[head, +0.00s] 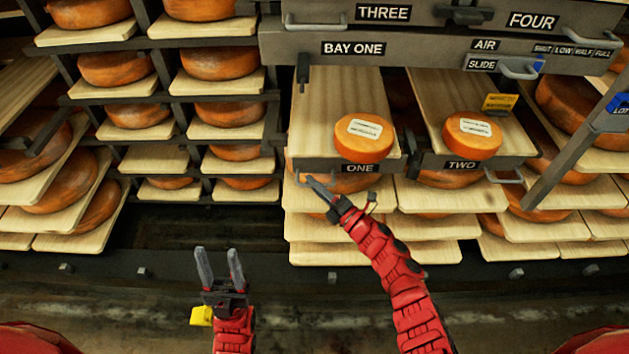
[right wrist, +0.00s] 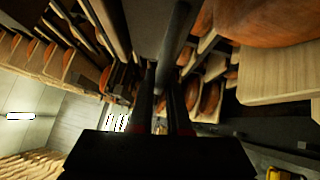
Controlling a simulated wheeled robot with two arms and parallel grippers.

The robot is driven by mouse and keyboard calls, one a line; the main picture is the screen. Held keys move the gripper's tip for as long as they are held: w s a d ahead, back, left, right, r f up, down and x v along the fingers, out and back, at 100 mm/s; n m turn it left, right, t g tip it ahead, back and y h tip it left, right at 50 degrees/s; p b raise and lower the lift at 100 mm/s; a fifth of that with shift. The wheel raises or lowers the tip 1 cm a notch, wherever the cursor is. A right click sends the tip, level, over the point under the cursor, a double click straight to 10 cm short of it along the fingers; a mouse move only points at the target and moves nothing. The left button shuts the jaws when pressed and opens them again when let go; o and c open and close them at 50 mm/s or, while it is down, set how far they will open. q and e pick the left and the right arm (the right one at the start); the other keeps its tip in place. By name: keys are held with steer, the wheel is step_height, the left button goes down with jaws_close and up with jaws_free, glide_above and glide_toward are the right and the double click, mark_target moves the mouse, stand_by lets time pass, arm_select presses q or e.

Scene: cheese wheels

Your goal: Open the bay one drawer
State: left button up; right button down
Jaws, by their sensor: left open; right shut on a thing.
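The bay one drawer (head: 345,164) has a grey front labelled ONE and a wooden board carrying a labelled orange cheese wheel (head: 362,136). It extends out below the panel marked BAY ONE (head: 352,48). My right gripper (head: 313,183) is shut on the drawer handle (head: 300,179) at the left end of the front; its fingers hide part of the handle. In the right wrist view its dark fingers (right wrist: 163,100) run up to a dark bar (right wrist: 176,35). My left gripper (head: 219,265) is open and empty, low and left of the drawer.
Drawer two (head: 462,163), also with a cheese wheel (head: 472,136), sticks out beside drawer one. Upper drawers with handles hang above. Racks of cheese on boards (head: 150,160) fill the left. A grey post (head: 575,150) slants at right. The floor in front is mostly clear.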

steer(key=s+b, duration=0.4)
steer(key=s, duration=2.3)
steer(key=c, duration=0.9)
jaws_free()
steer(key=p+v, duration=0.3)
steer(key=v, duration=1.4)
steer(key=shift+s+d+f+p, duration=0.1)
steer(key=shift+s+d+p, duration=0.1)
steer(key=shift+p, duration=0.2)
